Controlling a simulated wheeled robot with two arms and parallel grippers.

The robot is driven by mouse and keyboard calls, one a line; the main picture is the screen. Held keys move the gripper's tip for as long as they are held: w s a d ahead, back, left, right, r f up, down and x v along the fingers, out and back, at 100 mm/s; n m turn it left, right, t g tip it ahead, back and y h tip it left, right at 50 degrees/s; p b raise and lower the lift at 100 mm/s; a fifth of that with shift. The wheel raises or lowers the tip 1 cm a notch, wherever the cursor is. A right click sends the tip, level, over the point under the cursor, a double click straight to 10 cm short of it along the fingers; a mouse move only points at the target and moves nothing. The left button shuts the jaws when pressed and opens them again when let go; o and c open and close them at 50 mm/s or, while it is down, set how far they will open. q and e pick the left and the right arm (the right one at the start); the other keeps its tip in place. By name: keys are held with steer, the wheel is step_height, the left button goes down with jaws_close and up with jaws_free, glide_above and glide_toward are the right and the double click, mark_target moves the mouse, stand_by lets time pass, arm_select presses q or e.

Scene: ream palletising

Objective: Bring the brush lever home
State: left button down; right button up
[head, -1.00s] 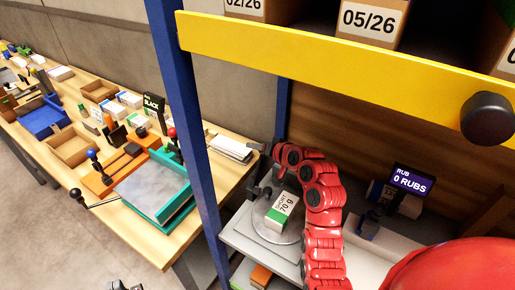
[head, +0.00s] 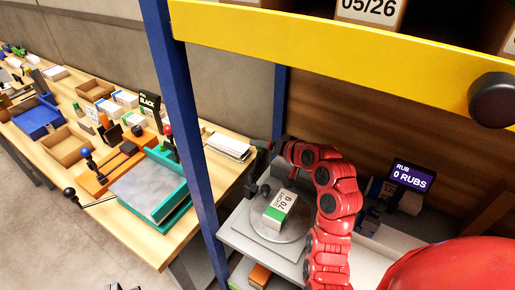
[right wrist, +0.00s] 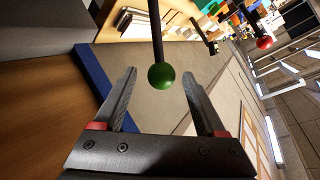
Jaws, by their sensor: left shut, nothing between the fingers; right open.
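A green ball knob (right wrist: 161,76) on a dark rod shows in the right wrist view, in line with the gap between my right fingertips. I cannot tell for sure that it is the brush lever's knob. My right gripper (right wrist: 161,83) is open, with a finger on either side of the knob in the picture; contact cannot be told. In the head view my red right arm reaches over the scale, and the green knob cannot be made out. My left gripper (head: 124,287) is shut and empty at the bottom edge, mostly cut off.
A white and green ream (head: 281,210) marked 70 g lies on the scale. A yellow beam (head: 330,48) and blue post (head: 185,130) frame the station. The left bench holds a teal-edged board (head: 150,188) and several trays.

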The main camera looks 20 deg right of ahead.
steer(key=p+v, duration=0.5)
steer(key=v, duration=0.7)
steer(key=shift+f, duration=0.1)
